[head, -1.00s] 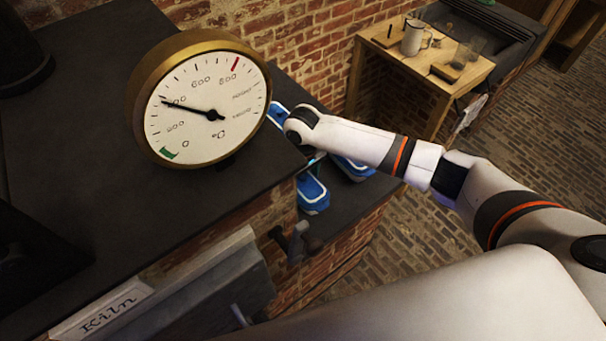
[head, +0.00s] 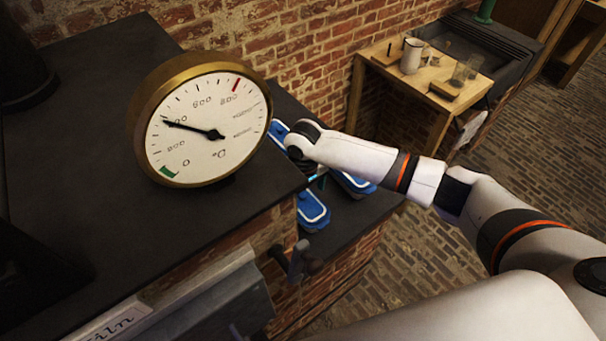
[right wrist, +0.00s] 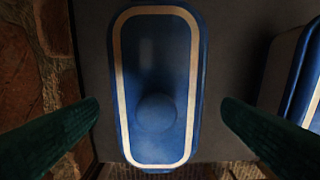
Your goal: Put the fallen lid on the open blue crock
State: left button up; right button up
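In the right wrist view a blue oblong piece with a cream border and a round knob (right wrist: 155,113) fills the middle. It looks like a lid; I cannot tell whether it lies on the dark surface or on a crock. My right gripper (right wrist: 160,118) is open, with one green finger on each side of it and a gap to both. Part of another blue cream-edged piece (right wrist: 290,65) shows at the right edge. In the head view, blue pieces (head: 313,212) (head: 354,186) sit on the low dark bench, partly hidden by my right arm. My left gripper is out of view.
A big brass-rimmed dial (head: 207,130) stands on the higher dark kiln top (head: 70,170), left of my right arm. A brick wall (head: 300,60) runs behind. A wooden table (head: 440,85) with a white jug (head: 411,56) stands at the back right.

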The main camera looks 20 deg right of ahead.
aim_at(303, 194)
notch_tip(303, 194, up, 12)
jog(key=b, duration=0.3)
jog(key=shift+a+f, duration=0.15)
jog(key=shift+f, duration=0.05)
jog(key=shift+w, duration=0.1)
